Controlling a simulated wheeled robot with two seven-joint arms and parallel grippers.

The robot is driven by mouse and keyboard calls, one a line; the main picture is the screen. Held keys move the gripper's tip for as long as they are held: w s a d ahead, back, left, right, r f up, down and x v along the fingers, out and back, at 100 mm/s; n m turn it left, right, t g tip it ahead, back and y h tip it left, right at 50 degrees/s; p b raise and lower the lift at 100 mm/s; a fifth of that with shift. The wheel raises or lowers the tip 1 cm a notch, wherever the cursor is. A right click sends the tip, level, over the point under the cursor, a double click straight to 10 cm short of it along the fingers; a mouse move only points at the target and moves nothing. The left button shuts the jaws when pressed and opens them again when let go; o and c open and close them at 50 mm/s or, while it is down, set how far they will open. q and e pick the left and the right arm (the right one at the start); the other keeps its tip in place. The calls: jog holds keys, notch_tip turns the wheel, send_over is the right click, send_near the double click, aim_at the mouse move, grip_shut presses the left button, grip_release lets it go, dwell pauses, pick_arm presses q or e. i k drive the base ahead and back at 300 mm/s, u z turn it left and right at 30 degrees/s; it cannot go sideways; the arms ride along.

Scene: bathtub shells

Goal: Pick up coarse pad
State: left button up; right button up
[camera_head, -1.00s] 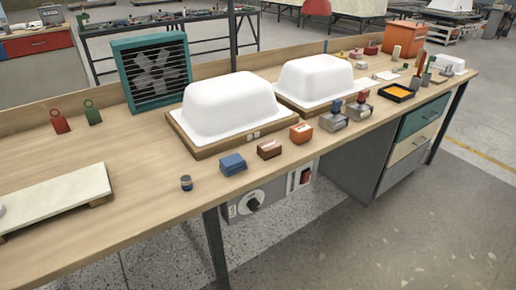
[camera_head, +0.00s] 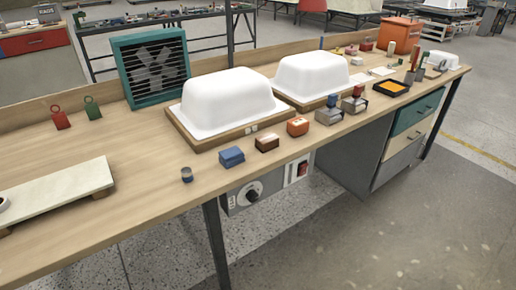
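Three small pad-like blocks stand in a row along the front of the wooden bench: a blue block (camera_head: 231,157), a brown block with a pale top (camera_head: 267,143) and an orange block (camera_head: 297,126). I cannot tell from their looks which one is the coarse pad. They stand apart on the bare bench top, in front of two white tub shells, the nearer shell (camera_head: 228,101) and the farther shell (camera_head: 312,77), each on a wooden board. Neither of my grippers is in view.
A teal fan (camera_head: 152,67) stands behind. A pale slab (camera_head: 60,190) lies at left. The bench between slab and jar is clear.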

aim_at(266, 143)
jog(key=u, duration=0.5)
jog(key=k, duration=1.2)
jog(key=z, duration=0.3)
jog(key=i, duration=0.65)
jog(key=z, duration=0.7)
jog(key=i, duration=0.9)
jog(key=u, duration=0.35)
